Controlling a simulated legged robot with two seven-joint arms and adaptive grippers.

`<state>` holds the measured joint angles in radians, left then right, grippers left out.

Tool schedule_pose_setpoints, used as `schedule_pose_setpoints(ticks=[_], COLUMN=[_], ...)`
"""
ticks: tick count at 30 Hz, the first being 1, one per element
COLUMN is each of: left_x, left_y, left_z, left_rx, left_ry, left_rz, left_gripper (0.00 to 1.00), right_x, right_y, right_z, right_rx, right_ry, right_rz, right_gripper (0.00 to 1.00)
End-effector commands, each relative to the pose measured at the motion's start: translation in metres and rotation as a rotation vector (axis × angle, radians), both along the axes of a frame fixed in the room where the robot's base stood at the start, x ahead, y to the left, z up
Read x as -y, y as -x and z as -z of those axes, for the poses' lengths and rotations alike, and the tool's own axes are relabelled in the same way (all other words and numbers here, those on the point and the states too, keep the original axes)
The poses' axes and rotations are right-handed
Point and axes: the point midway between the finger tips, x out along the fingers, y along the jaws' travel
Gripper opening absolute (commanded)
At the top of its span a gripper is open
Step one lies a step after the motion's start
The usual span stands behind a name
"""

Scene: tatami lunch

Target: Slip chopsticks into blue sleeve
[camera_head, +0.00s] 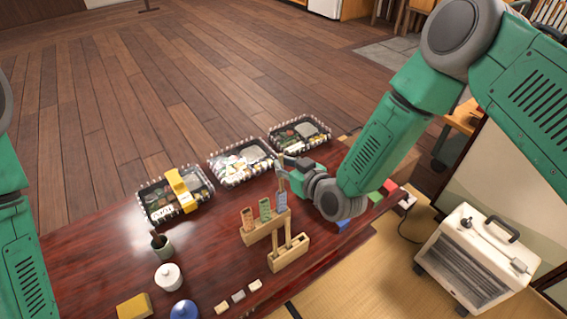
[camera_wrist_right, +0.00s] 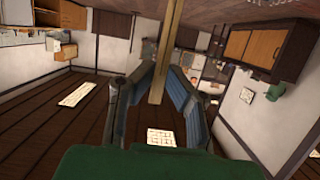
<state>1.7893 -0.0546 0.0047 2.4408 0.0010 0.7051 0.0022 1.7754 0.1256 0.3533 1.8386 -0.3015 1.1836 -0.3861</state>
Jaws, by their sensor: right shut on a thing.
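My right gripper (camera_head: 285,165) is shut on the pale wooden chopsticks (camera_head: 280,182), over the sleeve stand. In the right wrist view the chopsticks (camera_wrist_right: 160,60) run upright between the two fingers (camera_wrist_right: 158,88). The blue sleeve (camera_head: 281,202) stands at the right end of a wooden stand (camera_head: 262,231), beside a green sleeve (camera_head: 265,209) and an orange sleeve (camera_head: 248,219). The chopsticks' lower end is close to the top of the blue sleeve; I cannot tell whether it is inside. My left arm shows at the left edge, but its gripper is out of view.
A wooden holder (camera_head: 287,258) with upright sticks stands in front of the sleeve stand. Three bento boxes, one with a yellow band (camera_head: 181,190), line the table's far side. A white lidded pot (camera_head: 168,277) and a dark cup (camera_head: 161,245) stand left on the table (camera_head: 100,255).

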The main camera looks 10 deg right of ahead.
Motion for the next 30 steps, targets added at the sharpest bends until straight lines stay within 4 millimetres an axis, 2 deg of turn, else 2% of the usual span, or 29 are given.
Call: schedule_pose_setpoints(ticks=[12, 30], left_x=[0.0, 0.0], left_y=[0.0, 0.0], left_z=[0.001, 0.012], left_rx=[0.0, 0.0], left_ry=[0.0, 0.0], left_rz=[0.0, 0.0], left_gripper=[0.85, 0.85], right_x=[0.0, 0.0], right_y=[0.0, 0.0], right_z=[0.001, 0.018], right_rx=[0.0, 0.001], right_ry=[0.0, 0.0], right_rz=[0.0, 0.0], right_gripper=[0.0, 0.0])
